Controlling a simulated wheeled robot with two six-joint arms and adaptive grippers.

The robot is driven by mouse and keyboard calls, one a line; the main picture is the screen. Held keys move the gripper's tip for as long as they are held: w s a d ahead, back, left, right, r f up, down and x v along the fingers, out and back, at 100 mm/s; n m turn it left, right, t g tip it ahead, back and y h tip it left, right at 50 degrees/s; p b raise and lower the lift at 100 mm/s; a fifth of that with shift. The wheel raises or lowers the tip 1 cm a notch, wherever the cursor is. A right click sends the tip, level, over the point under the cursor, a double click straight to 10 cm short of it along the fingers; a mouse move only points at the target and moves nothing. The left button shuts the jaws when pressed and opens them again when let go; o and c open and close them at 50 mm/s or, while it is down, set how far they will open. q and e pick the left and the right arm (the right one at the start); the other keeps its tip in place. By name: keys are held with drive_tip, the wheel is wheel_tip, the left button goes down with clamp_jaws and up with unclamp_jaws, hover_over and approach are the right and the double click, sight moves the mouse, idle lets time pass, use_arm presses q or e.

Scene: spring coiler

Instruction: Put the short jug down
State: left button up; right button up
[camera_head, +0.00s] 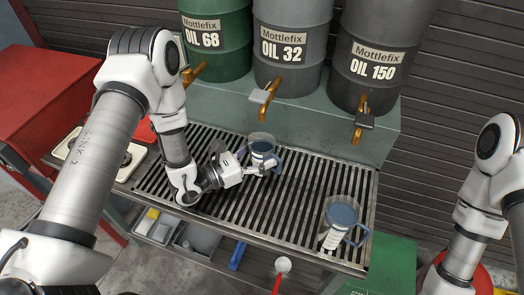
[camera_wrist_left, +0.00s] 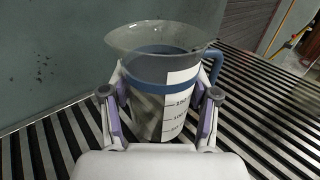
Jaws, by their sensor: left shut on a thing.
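The short jug (camera_head: 263,146) is a clear grey measuring jug with a white scale strip, a blue handle and something blue inside. It is upright over the back of the slatted grate, below the OIL 32 tap. My left gripper (camera_head: 257,168) is shut on it from the front left. In the left wrist view the jug (camera_wrist_left: 165,80) sits between the two fingers, its handle to the right. Its base is hidden there, so I cannot tell whether it touches the slats. My right gripper is out of view; only its arm shows at the right.
A second, similar jug (camera_head: 341,216) stands on the front right of the slatted grate (camera_head: 290,195). Three oil drums with taps stand on a green ledge (camera_head: 225,103) behind. The grate between the jugs is clear. A red cabinet (camera_head: 50,85) is at the left.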

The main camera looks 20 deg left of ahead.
use_arm(q)
drive_tip(key=shift+f, duration=0.1)
drive_tip(key=o, duration=1.4)
drive_tip(key=shift+r, duration=0.3)
drive_tip(key=b+v, duration=0.1)
drive_tip(key=v, duration=1)
drive_tip(key=shift+s+a+f, duration=0.1)
drive_tip(key=shift+a, duration=0.05)
drive_tip(key=shift+s+a, duration=0.15)
drive_tip(key=shift+s, duration=0.2)
